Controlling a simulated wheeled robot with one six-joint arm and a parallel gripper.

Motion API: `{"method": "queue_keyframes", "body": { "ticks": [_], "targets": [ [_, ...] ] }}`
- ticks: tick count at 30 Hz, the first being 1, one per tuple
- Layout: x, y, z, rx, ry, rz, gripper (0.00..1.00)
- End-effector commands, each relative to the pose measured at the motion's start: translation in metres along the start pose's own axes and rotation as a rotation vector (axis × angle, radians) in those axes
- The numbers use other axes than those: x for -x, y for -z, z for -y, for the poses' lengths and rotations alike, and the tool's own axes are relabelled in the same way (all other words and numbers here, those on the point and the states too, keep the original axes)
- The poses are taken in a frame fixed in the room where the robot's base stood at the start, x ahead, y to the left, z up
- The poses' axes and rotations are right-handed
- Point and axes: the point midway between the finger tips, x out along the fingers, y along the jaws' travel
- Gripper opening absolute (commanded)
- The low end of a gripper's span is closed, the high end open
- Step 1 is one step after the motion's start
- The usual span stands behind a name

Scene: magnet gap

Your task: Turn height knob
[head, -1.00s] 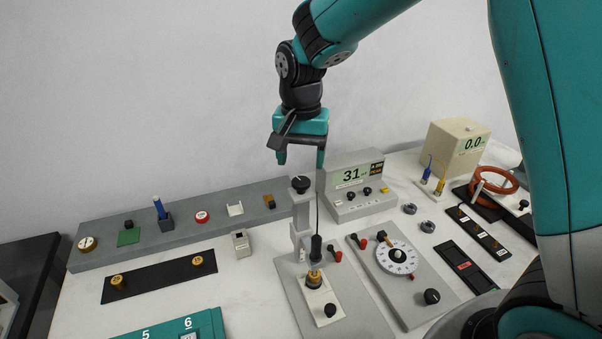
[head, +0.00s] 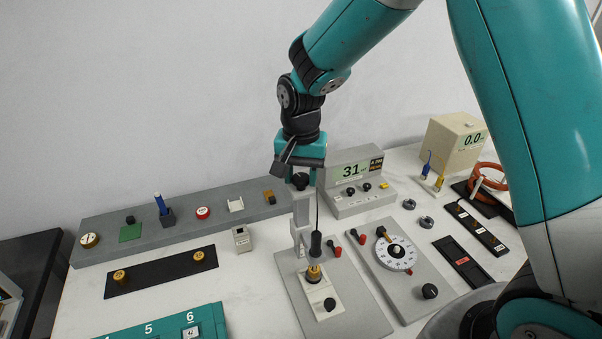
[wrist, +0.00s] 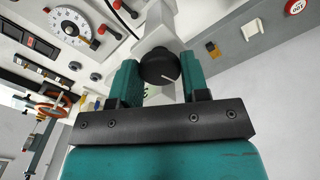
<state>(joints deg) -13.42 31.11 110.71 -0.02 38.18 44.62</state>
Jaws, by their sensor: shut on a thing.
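The height knob (head: 300,181) is a round black knob with a white mark on top of the grey stand (head: 302,213). It also shows in the wrist view (wrist: 159,67), between the two teal fingers. My gripper (head: 301,176) points down over the stand and is shut on the knob, with one finger on each side of it. In the wrist view my gripper (wrist: 161,78) fills the lower middle. Below the stand's arm, a black probe (head: 315,243) on a thin cable hangs over a brass piece (head: 314,273) on the base plate.
A display box (head: 359,180) reading 31 stands close to the right of the stand. A dial plate (head: 396,252) lies right of the base. A grey rack (head: 180,223) with small parts runs along the back left. A cream meter box (head: 455,145) reads 0.0.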

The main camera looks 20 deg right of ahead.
Motion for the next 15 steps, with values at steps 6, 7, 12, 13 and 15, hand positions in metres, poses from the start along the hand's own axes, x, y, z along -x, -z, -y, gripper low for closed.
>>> {"method": "queue_keyframes", "body": {
  "ticks": [6,7,12,13,15],
  "targets": [
    [0.0005,0.0002,-0.0002,0.022,-0.001,0.000,0.18],
    [0.0005,0.0002,-0.0002,0.031,-0.001,0.000,0.18],
    [0.0008,0.0005,-0.0001,0.111,-0.001,0.000,0.18],
    [0.0008,0.0005,0.0000,0.131,0.000,0.000,0.18],
    [0.0010,0.0006,0.0000,0.182,0.000,-0.001,0.18]
  ]
}}
